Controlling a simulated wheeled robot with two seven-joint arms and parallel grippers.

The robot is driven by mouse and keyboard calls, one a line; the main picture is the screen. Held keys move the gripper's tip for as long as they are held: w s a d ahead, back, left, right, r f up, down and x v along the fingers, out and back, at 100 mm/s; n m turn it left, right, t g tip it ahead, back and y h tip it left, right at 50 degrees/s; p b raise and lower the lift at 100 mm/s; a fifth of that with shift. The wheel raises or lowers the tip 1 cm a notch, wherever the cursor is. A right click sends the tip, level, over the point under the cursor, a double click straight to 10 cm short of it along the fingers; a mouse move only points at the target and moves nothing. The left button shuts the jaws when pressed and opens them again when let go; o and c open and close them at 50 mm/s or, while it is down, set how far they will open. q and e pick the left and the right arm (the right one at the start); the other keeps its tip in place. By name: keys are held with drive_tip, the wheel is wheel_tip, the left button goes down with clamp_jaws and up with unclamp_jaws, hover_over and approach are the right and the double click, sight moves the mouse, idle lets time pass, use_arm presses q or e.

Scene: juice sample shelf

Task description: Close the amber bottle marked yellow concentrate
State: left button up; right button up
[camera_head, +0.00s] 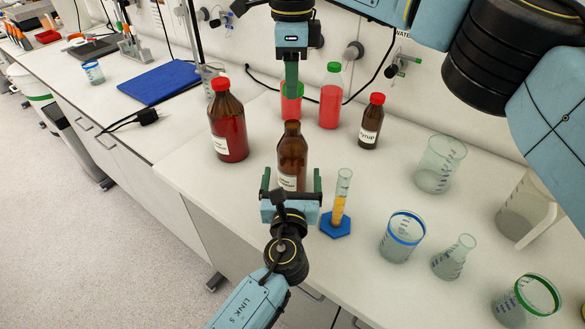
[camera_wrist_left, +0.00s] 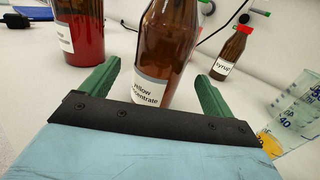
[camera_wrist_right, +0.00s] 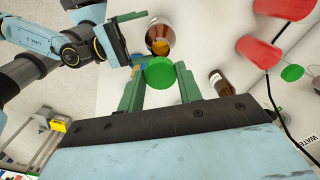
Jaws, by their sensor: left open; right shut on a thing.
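The amber bottle marked yellow concentrate (camera_head: 292,158) stands upright on the bench with its mouth uncapped. Its label shows in the left wrist view (camera_wrist_left: 150,90), and its open neck in the right wrist view (camera_wrist_right: 160,46). My left gripper (camera_head: 291,180) is open, its fingers on either side of the bottle's lower part in the left wrist view (camera_wrist_left: 158,76). My right gripper (camera_head: 291,82) points down beyond the bottle and above its mouth. It is shut on a green cap (camera_wrist_right: 160,73), which is apart from the bottle's neck.
A large red-capped amber bottle (camera_head: 228,128) stands left, a smaller syrup bottle (camera_head: 370,125) right. Red bottles (camera_head: 330,100) stand behind. A cylinder with yellow liquid (camera_head: 341,198) is close right of my left gripper. Beakers (camera_head: 440,165) and a flask (camera_head: 452,258) stand farther right.

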use_arm(q)
drive_tip(key=shift+w+d, duration=0.1)
drive_tip(key=shift+w, duration=2.6)
drive_tip(key=c, duration=1.5)
use_arm(e)
hover_over(292, 124)
drive_tip(key=shift+f, duration=2.5)
